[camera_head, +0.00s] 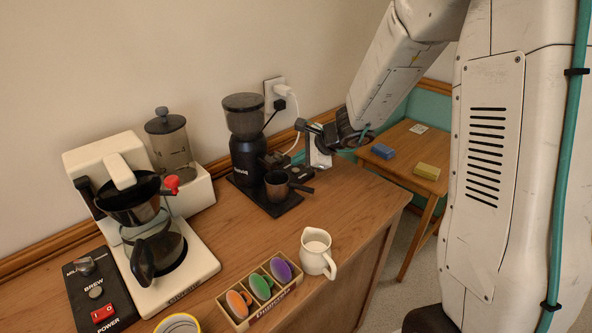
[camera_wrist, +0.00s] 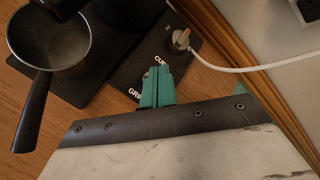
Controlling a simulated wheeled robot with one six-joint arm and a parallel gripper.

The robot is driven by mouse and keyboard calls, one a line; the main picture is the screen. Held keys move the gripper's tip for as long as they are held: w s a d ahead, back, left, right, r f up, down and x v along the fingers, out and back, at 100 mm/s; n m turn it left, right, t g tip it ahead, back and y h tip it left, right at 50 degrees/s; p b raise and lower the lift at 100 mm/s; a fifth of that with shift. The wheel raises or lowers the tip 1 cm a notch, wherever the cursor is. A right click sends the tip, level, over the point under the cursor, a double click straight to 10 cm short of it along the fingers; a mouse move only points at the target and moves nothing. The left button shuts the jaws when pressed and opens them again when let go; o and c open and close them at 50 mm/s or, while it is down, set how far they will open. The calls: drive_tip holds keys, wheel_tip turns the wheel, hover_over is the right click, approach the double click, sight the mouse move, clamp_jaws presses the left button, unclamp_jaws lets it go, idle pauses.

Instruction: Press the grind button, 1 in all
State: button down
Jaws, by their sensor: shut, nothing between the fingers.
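The black coffee grinder (camera_head: 246,145) stands against the wall on the wooden counter. Its control panel (camera_head: 301,173) lies at its right and also shows in the wrist view (camera_wrist: 134,66), with "CUPS" and "GRIND" lettering and a knob (camera_wrist: 181,38) marked 2. My gripper (camera_wrist: 157,73) is shut and empty, its green fingers over the panel beside the partly covered "GRIND" lettering. I cannot tell whether the fingertips touch the panel. In the head view my gripper's tips are not clearly visible.
A metal cup with a dark handle (camera_wrist: 50,40) stands left of the panel. A white cable (camera_wrist: 245,68) runs behind the knob. The coffee maker (camera_head: 150,210), a white jug (camera_head: 317,252) and a wooden pod box (camera_head: 262,292) stand apart on the counter.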

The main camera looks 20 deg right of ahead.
sight(299, 173)
drive_tip(key=shift+f, duration=0.1)
drive_tip(key=shift+f, duration=0.35)
drive_tip(key=shift+f, duration=0.4)
idle(0.7)
drive_tip(key=shift+r, duration=0.85)
drive_tip(key=shift+r, duration=0.1)
drive_tip(key=shift+r, duration=2.4)
